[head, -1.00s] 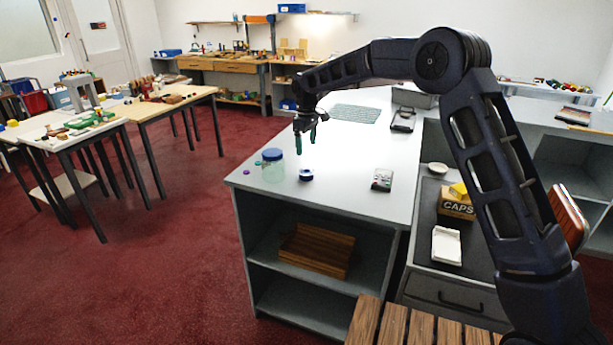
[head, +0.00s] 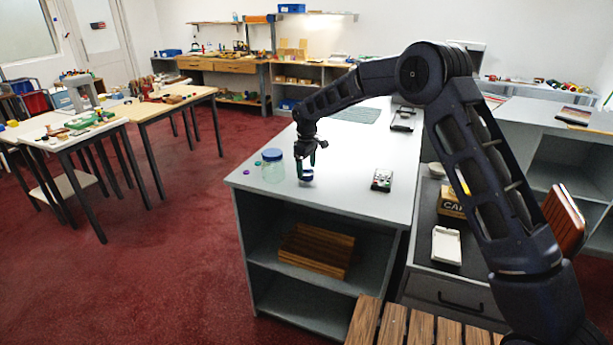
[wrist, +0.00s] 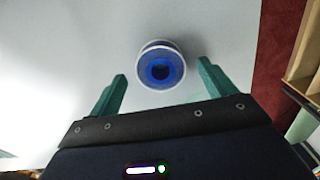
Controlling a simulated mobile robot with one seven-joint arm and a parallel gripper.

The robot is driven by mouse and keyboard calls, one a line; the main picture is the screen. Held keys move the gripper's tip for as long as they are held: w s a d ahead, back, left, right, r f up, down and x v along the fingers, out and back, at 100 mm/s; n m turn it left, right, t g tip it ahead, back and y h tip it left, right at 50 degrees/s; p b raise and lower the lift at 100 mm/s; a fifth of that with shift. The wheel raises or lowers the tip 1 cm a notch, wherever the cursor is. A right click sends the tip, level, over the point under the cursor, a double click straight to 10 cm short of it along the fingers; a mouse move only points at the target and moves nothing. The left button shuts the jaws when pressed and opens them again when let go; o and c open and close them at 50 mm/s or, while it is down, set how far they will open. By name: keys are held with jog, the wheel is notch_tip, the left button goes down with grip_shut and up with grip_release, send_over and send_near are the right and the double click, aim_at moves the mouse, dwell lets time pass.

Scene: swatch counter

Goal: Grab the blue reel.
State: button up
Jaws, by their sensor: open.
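The blue reel (head: 307,176) stands on the light grey counter top (head: 345,165), beside a clear jar with a blue lid. In the wrist view the reel (wrist: 161,65) shows a blue hub with a dark hole and a pale rim. My gripper (head: 306,165) is low over the counter at the reel, with its fingers partly covering it in the head view. In the wrist view my gripper (wrist: 161,82) has its two green fingers wide apart. The reel lies just beyond the fingertips, roughly centred between them, and nothing is held.
The jar (head: 273,170) stands close to the left of the reel, with small purple and teal pieces (head: 259,164) beside it. A small dark-and-white item (head: 382,180) lies to the right. The counter's front edge is near; its middle is clear.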

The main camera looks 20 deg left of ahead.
jog(key=shift+f, duration=0.85)
jog(key=c, duration=1.1)
jog(key=shift+o, duration=0.2)
jog(key=shift+r, duration=0.1)
